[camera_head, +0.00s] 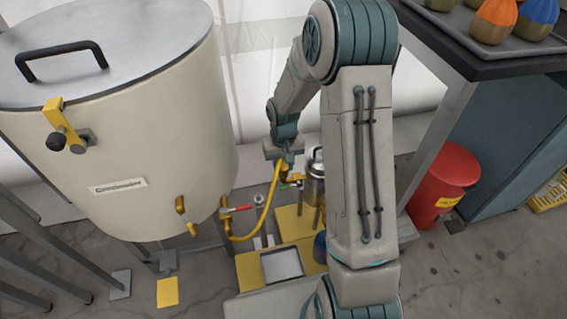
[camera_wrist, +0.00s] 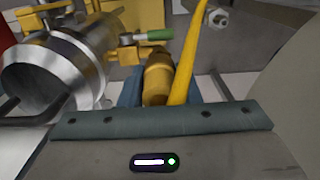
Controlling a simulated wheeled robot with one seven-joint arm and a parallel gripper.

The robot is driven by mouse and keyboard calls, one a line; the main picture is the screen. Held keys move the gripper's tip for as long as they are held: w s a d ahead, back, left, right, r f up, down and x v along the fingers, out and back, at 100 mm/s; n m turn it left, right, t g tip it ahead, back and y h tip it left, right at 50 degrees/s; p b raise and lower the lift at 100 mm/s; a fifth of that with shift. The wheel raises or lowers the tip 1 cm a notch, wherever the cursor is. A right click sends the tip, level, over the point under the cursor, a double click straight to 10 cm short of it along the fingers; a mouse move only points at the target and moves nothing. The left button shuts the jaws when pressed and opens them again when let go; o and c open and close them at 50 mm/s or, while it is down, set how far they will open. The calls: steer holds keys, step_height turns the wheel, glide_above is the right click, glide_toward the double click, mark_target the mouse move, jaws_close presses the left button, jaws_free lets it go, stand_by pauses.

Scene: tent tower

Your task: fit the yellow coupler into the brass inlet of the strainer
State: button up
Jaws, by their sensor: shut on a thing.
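My gripper (camera_head: 286,160) is shut on the yellow coupler (camera_wrist: 157,80), with the yellow hose (camera_wrist: 190,60) running beside it. In the head view the hose (camera_head: 268,212) loops from the tank's lower valve up to my gripper. The strainer (camera_head: 316,180) is a shiny metal cylinder just right of my gripper, partly behind my arm; it also shows at the left of the wrist view (camera_wrist: 65,70). Its brass inlet (camera_wrist: 127,52) and a green-handled valve (camera_wrist: 148,36) lie close to the coupler. I cannot tell whether the coupler touches the inlet.
A large cream tank (camera_head: 120,150) with a red-handled valve (camera_head: 237,209) stands at left. A yellow stand (camera_head: 292,221) is below the strainer. A red bin (camera_head: 443,185) and a dark table (camera_head: 470,62) holding a tray of colored items are at right. Metal rails stand at lower left.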

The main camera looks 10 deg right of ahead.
steer(key=shift+f+b, duration=0.35)
steer(key=shift+f, duration=0.2)
steer(key=o, duration=1)
steer(key=shift+r, duration=0.1)
step_height(320, 180, up, 14)
steer(key=p, duration=0.5)
steer(key=shift+p, duration=0.3)
